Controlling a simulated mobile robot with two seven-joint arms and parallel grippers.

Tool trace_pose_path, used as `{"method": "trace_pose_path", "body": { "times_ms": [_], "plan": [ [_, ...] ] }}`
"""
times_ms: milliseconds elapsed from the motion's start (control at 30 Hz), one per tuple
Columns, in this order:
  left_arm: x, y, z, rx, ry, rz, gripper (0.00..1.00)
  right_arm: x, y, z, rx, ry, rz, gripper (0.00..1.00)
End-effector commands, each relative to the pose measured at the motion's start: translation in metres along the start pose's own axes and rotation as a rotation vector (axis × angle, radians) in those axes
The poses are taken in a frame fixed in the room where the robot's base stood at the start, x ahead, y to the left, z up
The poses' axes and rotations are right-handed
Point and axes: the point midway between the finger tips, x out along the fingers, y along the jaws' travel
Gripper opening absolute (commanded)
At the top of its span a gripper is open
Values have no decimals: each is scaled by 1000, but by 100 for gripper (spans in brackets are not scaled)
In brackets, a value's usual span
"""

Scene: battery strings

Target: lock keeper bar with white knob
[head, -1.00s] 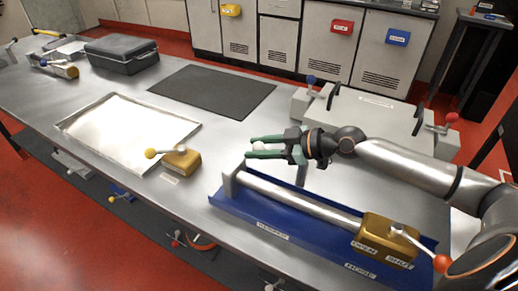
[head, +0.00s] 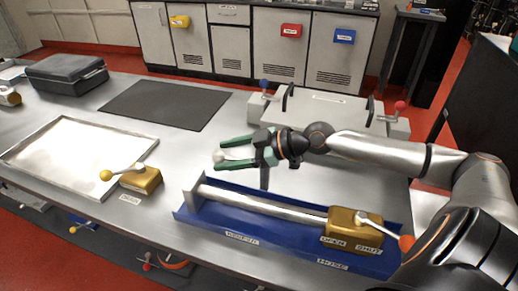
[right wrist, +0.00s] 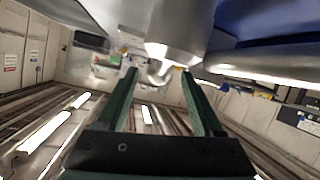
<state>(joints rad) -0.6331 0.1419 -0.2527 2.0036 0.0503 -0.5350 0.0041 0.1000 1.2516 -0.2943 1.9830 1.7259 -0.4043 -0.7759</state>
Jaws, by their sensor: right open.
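My right gripper (head: 219,154) is open above the far left part of the blue tray (head: 195,219), its green fingers pointing left. A white knob (head: 218,155) shows at the fingertips, between them in the picture; whether they touch it is unclear. The bar under the knob is hard to make out. A silver tube (head: 265,205) lies along the tray from a grey end bracket (head: 194,194) to a brass block (head: 352,232) with an orange-knobbed lever. The tray's front carries a KEEPER label (head: 241,237). In the right wrist view, the fingers (right wrist: 161,72) are apart, with grey metal beyond. My left gripper is out of view.
A brass block with a yellow-knobbed lever (head: 140,179) stands left of the tray, beside a shallow metal pan (head: 128,164). A dark mat (head: 165,103) and black case (head: 65,77) lie behind. A grey unit with handles (head: 325,110) stands behind my right arm.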

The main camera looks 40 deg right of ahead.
Motion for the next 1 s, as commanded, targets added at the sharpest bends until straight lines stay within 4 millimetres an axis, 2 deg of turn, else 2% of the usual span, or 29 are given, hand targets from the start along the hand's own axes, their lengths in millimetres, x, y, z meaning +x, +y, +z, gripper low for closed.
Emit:
{"method": "trace_pose_path", "body": {
  "times_ms": [200,800,1000],
  "plan": [
    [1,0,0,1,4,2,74,-17,0,4,4,-5,1,68],
    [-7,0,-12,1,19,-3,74,-49,0,0,5,-2,0,68],
    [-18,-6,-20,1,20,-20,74,-72,1,-4,7,5,2,68]
  ]
}}
